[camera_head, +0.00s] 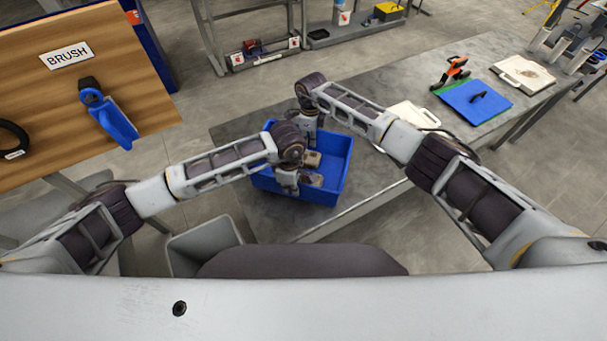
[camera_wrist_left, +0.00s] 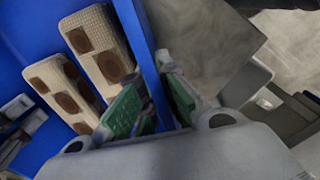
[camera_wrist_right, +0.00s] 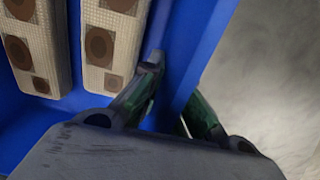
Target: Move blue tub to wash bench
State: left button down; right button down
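The blue tub (camera_head: 335,185) sits on a grey bench, open side up. It holds light blocks with brown round patches (camera_wrist_left: 66,82), also seen in the right wrist view (camera_wrist_right: 112,45). My left gripper (camera_head: 287,188) is at the tub's near-left side. In the left wrist view its green-padded fingers straddle the tub wall (camera_wrist_left: 137,30) and look closed on it. My right gripper (camera_head: 309,130) is at the far side. In the right wrist view its fingers pinch the wall (camera_wrist_right: 198,45), one inside and one outside. I cannot tell which surface is the wash bench.
The grey bench (camera_head: 245,205) runs to the upper right, with a white plate (camera_head: 412,115), blue board (camera_head: 475,100) and orange-black tool (camera_head: 452,72) on it. A wooden panel with a BRUSH sign (camera_head: 66,56) and blue brush (camera_head: 108,115) is at left. A grey bin (camera_head: 200,245) stands below.

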aim_at(309, 147)
pick_arm(q)
jog(key=shift+s+f, duration=0.1)
jog(key=shift+s, duration=0.2)
pick_arm(e)
jog(key=shift+w+d+r, duration=0.15)
jog(key=shift+d+r, duration=0.05)
jog(key=shift+d, duration=0.05)
